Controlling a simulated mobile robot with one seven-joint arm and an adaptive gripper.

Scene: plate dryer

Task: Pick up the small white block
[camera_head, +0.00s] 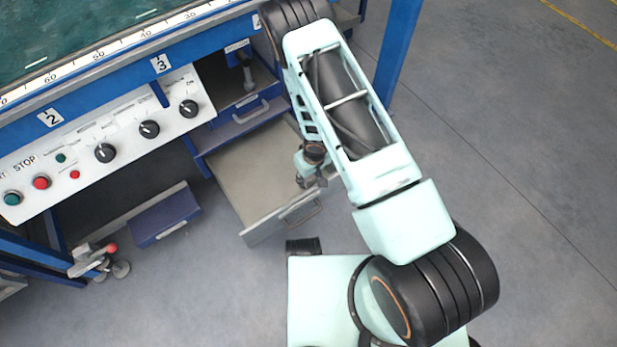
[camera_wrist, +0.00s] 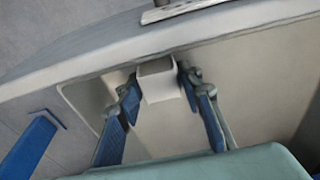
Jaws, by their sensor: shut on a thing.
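The small white block (camera_wrist: 158,82) shows in the wrist view, between the two fingers of my gripper (camera_wrist: 159,86), which is shut on it. The block is near the inner side of a wall of the open grey drawer (camera_wrist: 255,105). I cannot tell whether the block still touches the drawer. In the head view my gripper (camera_head: 312,180) is partly hidden by my arm and is over the right side of the pulled-out drawer (camera_head: 240,170), near its front. The block cannot be made out in the head view.
A workbench with a control panel (camera_head: 125,135) of knobs and buttons stands at the left. A blue drawer with a handle (camera_head: 240,120) is above the open drawer. A blue post (camera_head: 398,45) stands behind my arm. Floor at right is clear.

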